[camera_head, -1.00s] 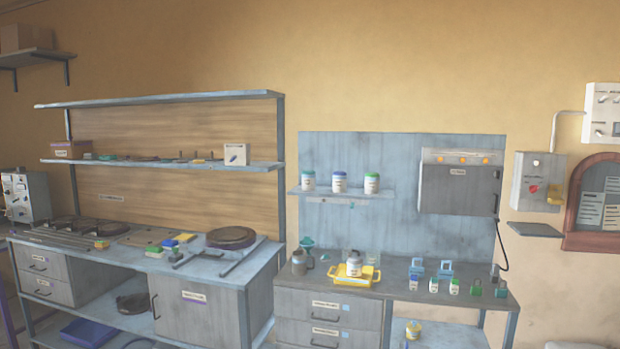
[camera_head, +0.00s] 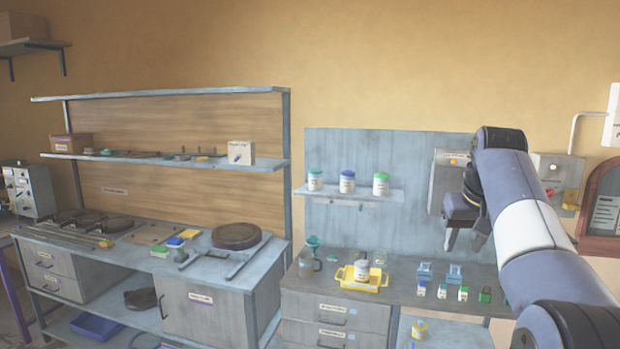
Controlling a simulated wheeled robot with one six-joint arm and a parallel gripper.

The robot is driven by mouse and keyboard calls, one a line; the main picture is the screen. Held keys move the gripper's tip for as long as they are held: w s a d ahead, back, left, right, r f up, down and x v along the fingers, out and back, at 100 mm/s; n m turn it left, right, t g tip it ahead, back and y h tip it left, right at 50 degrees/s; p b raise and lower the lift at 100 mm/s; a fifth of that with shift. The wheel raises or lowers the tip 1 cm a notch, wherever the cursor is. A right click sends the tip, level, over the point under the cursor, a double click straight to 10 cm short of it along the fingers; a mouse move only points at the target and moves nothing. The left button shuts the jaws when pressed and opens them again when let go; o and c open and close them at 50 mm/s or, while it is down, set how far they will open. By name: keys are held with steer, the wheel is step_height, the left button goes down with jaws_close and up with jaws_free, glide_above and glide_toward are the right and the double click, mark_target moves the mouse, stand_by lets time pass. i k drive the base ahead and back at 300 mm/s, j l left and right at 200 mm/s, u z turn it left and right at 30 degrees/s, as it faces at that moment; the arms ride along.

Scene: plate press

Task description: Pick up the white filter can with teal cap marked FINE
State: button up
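Three white cans stand upright in a row on the small wall shelf (camera_head: 330,193). The left can (camera_head: 315,182) has a teal-green cap, the middle can (camera_head: 347,183) a blue cap, and the right can (camera_head: 381,186) a green cap. Their label words are too small to read, so I cannot confirm which is marked FINE. My gripper (camera_head: 464,242) hangs in front of the wall cabinet, right of the shelf and above the bench. Its two fingers point down, apart, with nothing seen between them.
Below the shelf, a yellow tray (camera_head: 377,287) holding a white can (camera_head: 361,271) sits on the bench (camera_head: 410,300). Blue holders (camera_head: 425,273) and several small green and white items stand to its right. A grey wall cabinet (camera_head: 440,190) is partly hidden by my arm.

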mark_target(315, 176)
steer(key=i+j+u, duration=0.1)
steer(key=i+j, duration=0.2)
steer(key=i, duration=0.7)
steer(key=i+j+u, duration=0.1)
steer(key=i, duration=0.9)
steer(key=i+j+u, duration=0.1)
steer(key=i+j, duration=0.15)
steer(key=i, duration=0.75)
